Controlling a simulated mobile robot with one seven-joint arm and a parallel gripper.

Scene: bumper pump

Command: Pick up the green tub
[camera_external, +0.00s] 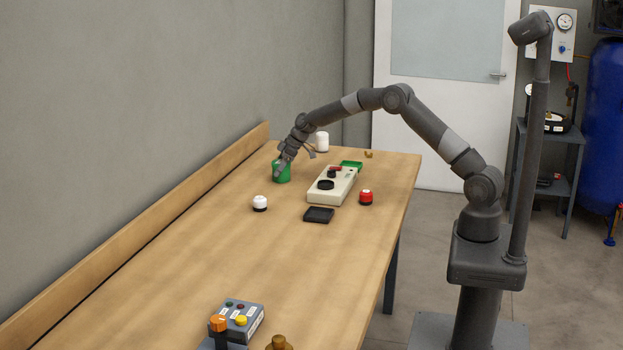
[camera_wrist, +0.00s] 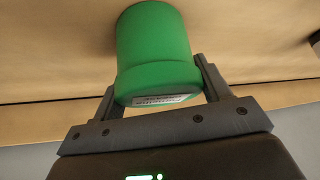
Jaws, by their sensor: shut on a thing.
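The green tub (camera_external: 283,174) stands at the far left part of the wooden table, near the back board. In the wrist view the green tub (camera_wrist: 155,50) fills the space between the two fingers, with a pale printed label on its near end. My gripper (camera_external: 281,168) reaches down to the tub from above, and its fingers lie on either side of it. It is shut on the tub. My gripper also shows in the wrist view (camera_wrist: 158,88). I cannot tell whether the tub's base touches the table.
A grey control box (camera_external: 245,318) stands at the near end. The table's middle is clear.

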